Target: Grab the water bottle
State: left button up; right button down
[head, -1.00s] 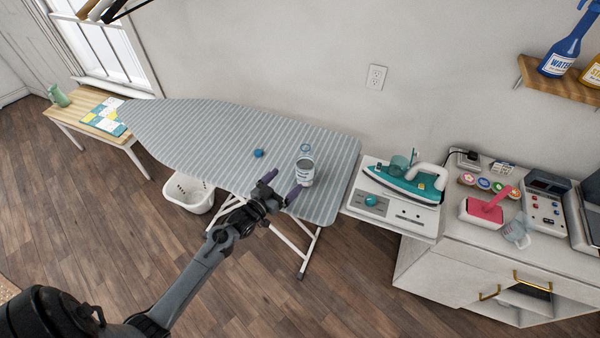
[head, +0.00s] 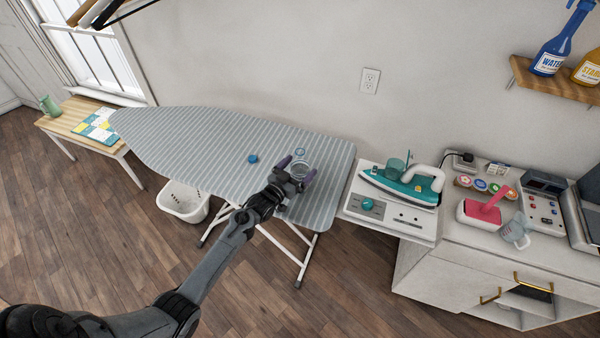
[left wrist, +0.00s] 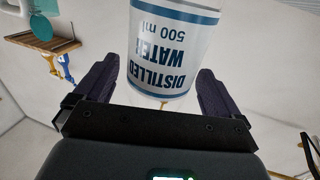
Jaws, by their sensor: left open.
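The water bottle (head: 300,165) stands near the right end of the striped ironing board (head: 215,150). It is clear with a white label. In the left wrist view, the bottle (left wrist: 173,50) appears upside down, with "DISTILLED WATER 500 ml" in blue letters. My left gripper (head: 297,170) is open, with one purple finger on each side of the bottle. In the left wrist view there are small gaps between the fingers and the bottle. The gripper hides part of the bottle in the head view. My right gripper is not in view.
A small blue cap (head: 253,158) lies on the board left of the bottle. A teal iron (head: 400,187) stands on the white cabinet to the right. A white basket (head: 184,202) sits on the floor under the board. The board's left half is clear.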

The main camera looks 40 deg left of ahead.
pick_arm(q)
jog(key=shift+w, duration=1.35)
jog(key=c, duration=1.3)
jog(key=shift+r, duration=0.3)
